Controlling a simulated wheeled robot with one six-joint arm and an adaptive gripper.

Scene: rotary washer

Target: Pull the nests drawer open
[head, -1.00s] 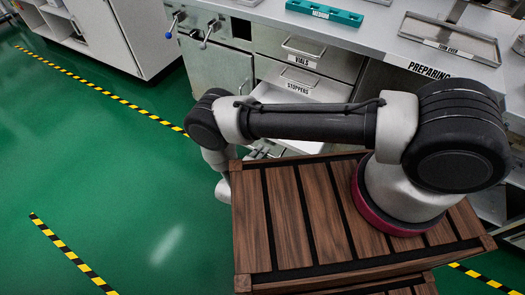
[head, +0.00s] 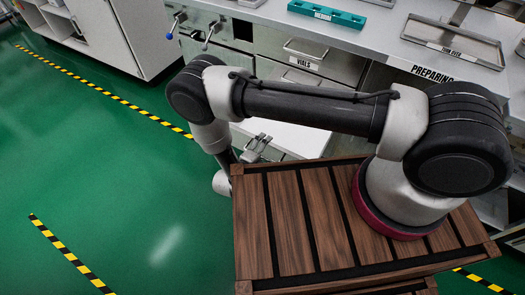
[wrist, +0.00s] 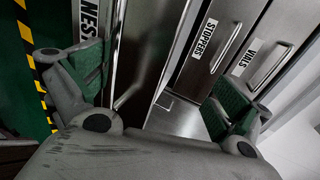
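The nests drawer (head: 290,138) stands pulled out below the stoppers drawer, its pale interior showing under my forearm in the head view. In the wrist view its front, with a partly cut-off "NES..." label (wrist: 90,14), is at the upper left. A metal bar (wrist: 128,96), seemingly its handle, shows near my left finger. My gripper (wrist: 157,90) has its two green-padded fingers spread apart, one on each side of the view. Whether a finger touches the handle is unclear. In the head view my gripper (head: 257,146) is small and partly hidden by my arm, beside the drawer's front.
The stoppers drawer (wrist: 190,75) and vials drawer (head: 296,46) look shut. The counter (head: 385,40) above holds a teal medium rack (head: 325,14) and a metal tray (head: 450,42). Green floor (head: 120,190) at the left is free.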

